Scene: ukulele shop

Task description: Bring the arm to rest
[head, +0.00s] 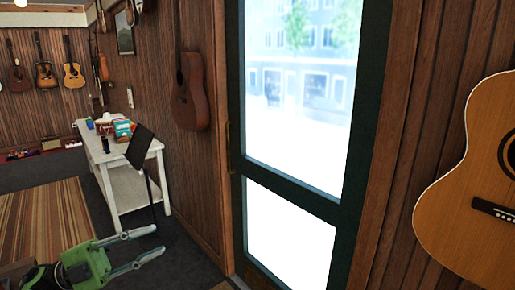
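My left gripper (148,244) reaches in from the bottom left of the head view, low over the dark floor. Its green body and two grey fingers show. The fingers are spread apart with nothing between them, so it is open and empty. My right gripper is not in view. The gripper appears in front of the music stand's foot in the picture; I cannot tell how far apart they are.
A white table (126,184) with small items stands at left, a black music stand (140,147) before it. A glass door (297,150) fills the middle. Guitars hang on the walls, one large guitar (470,190) close at right. A striped rug (35,222) lies at left.

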